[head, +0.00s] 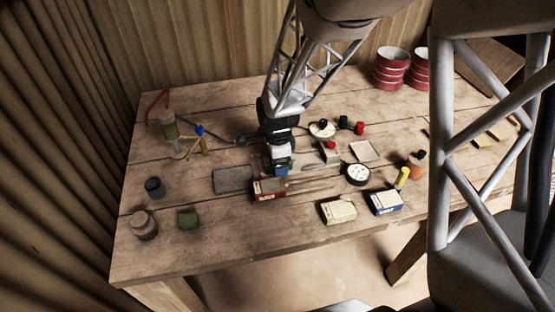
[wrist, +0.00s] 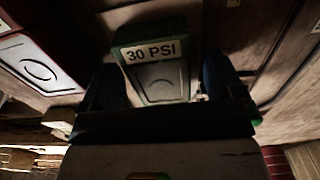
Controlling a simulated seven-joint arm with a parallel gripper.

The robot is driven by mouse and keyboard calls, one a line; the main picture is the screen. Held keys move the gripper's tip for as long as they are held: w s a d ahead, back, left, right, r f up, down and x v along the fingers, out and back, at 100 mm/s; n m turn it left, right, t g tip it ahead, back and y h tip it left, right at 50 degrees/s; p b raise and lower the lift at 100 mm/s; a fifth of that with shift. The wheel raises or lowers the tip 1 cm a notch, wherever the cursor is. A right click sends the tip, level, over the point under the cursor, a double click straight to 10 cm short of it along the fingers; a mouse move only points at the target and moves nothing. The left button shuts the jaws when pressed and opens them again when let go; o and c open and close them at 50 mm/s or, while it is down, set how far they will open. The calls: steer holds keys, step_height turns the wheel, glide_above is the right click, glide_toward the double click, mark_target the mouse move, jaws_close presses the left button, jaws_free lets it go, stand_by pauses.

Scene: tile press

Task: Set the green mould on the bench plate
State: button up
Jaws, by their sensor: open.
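A box with a green edge and a "30 PSI" label (wrist: 155,50) lies between the two fingers of my gripper (wrist: 160,85) in the wrist view. I cannot tell if the fingers touch it. In the head view my gripper (head: 279,170) is low over the bench with blue fingertips, and a bit of green shows beside them. The jaws are open. A small green block (head: 188,220) sits at the front left of the bench. I cannot tell which green thing is the mould. A flat grey plate (head: 232,181), seemingly the bench plate, lies bare just left of my gripper.
A red box (head: 268,190) stands right in front of my gripper. A cream box (head: 338,211) and a blue box (head: 385,202) are to its right. A round white dial (head: 358,174) lies behind them. A dark cup (head: 154,187) and a jar (head: 143,225) stand left.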

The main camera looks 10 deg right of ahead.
steer(key=shift+r, duration=0.15)
steer(key=shift+r, duration=3.75)
steer(key=shift+s+d+r+n, duration=0.15)
steer(key=shift+s+r+n, duration=0.15)
steer(key=shift+r, duration=0.25)
steer(key=s+d+r+n+t, duration=0.1)
steer(key=s+r+n, duration=0.7)
steer(key=s, duration=0.3)
steer(key=s+d+r+n+t, duration=0.1)
steer(key=s+d+r+n, duration=0.1)
steer(key=s+r+n, duration=0.6)
steer(key=s+n, duration=0.1)
steer(key=s, duration=0.3)
steer(key=shift+d+t, duration=0.3)
